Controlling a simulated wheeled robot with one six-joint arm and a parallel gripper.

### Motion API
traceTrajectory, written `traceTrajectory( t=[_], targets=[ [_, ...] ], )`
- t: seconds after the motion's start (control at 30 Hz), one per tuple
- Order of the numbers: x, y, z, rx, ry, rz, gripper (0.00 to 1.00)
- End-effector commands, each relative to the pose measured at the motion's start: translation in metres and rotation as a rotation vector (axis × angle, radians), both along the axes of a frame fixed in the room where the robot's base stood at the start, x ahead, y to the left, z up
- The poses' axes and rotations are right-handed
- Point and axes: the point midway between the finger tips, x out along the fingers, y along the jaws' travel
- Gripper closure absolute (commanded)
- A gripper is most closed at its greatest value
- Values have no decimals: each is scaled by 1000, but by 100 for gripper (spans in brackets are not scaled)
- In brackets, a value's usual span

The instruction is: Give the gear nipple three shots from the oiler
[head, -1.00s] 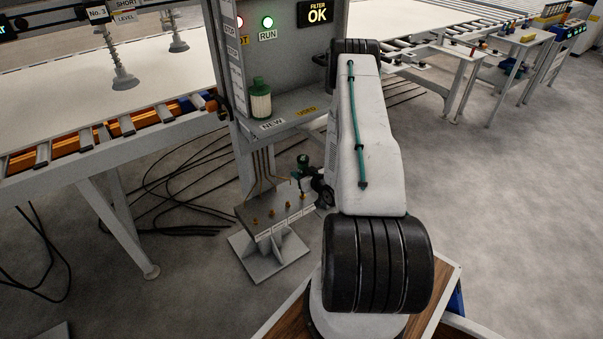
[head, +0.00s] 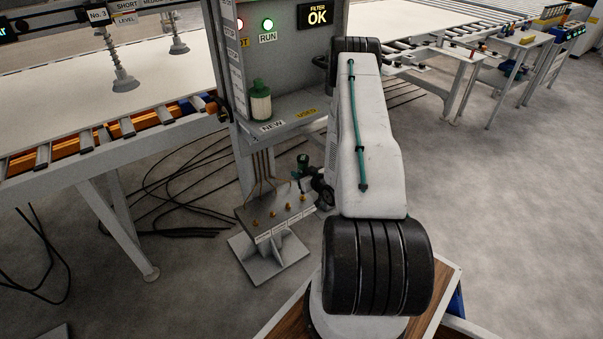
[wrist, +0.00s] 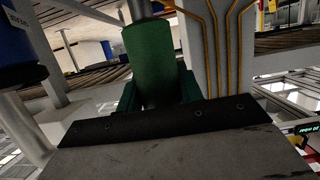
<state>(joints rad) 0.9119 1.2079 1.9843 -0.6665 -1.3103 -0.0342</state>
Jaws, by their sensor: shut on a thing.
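The oiler (head: 303,161) is a small dark green can with a thin spout pointing down, held over the right end of the nipple plate (head: 262,207). Several brass nipples stand in a row on this plate, among them a left one (head: 256,222) and a middle one (head: 273,213). The labels on its front edge are too small to read, so I cannot tell which nipple is the gear one. My gripper (head: 318,178) is shut on the oiler, partly hidden by my arm. The wrist view shows the oiler's green body (wrist: 150,62) upright between my fingers. The spout tip's contact is unclear.
Pipes rise behind the plate to a grey panel (head: 285,65) with a shelf holding a green-topped filter (head: 260,101). A roller conveyor (head: 110,140) stands left. Black cables (head: 175,232) lie on the floor.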

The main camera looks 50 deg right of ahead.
Motion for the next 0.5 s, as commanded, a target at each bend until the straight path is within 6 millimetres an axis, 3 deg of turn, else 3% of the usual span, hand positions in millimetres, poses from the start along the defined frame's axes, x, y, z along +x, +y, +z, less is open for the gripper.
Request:
traceTrajectory(
  t=[0.5],
  targets=[
    [0,0,-10,0,-1,0,96]
  ],
)
